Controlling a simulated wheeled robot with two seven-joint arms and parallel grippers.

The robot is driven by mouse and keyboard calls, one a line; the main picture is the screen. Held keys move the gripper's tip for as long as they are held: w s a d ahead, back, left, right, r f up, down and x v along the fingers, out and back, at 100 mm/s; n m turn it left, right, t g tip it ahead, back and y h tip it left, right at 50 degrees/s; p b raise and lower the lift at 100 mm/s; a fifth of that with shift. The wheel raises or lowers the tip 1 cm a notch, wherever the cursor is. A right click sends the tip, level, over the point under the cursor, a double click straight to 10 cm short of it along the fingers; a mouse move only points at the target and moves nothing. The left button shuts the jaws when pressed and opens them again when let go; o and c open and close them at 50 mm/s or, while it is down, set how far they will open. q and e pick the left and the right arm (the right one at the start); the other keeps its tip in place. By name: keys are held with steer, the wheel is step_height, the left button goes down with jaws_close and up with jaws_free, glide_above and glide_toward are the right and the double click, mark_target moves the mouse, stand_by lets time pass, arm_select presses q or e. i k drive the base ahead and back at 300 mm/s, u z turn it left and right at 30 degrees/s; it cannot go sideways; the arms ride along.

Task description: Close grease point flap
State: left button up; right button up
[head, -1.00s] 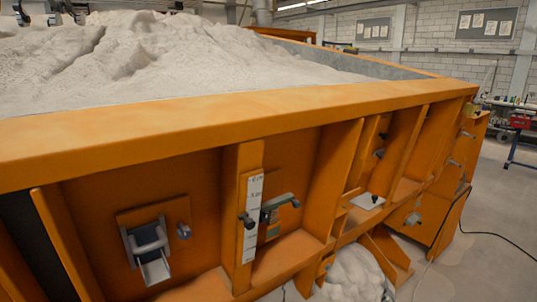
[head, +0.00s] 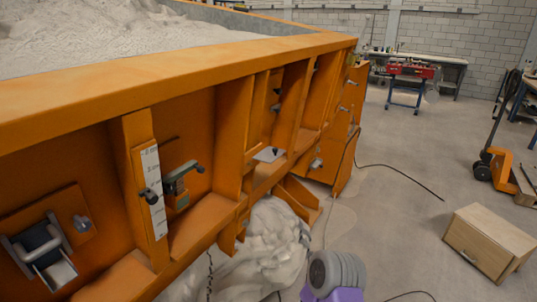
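The orange sandbed side panel (head: 190,110) carries several small fittings. At the lower left, a metal frame with a bar handle and a tilted plate (head: 42,248) sits on an orange mount, with a grey knob (head: 82,223) beside it. A grey lever handle (head: 182,176) stands right of a white scale strip (head: 152,190). Further along, a light grey plate (head: 268,155) juts out nearly flat with a dark knob at it. I cannot tell for certain which of these is the grease point flap.
Spilled sand (head: 262,245) lies on the floor under the panel. A wooden cabinet (head: 488,243) and an orange pallet jack (head: 500,165) stand on the right. A black cable (head: 400,176) crosses the floor. The floor right of the sandbed is mostly clear.

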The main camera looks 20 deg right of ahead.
mark_target(270, 156)
steer(key=z, duration=0.3)
steer(key=k, duration=0.35)
steer(key=z, duration=1.95)
steer(key=i, duration=0.15)
steer(key=u, duration=1.3)
steer(key=i, duration=0.85)
steer(key=u, duration=0.9)
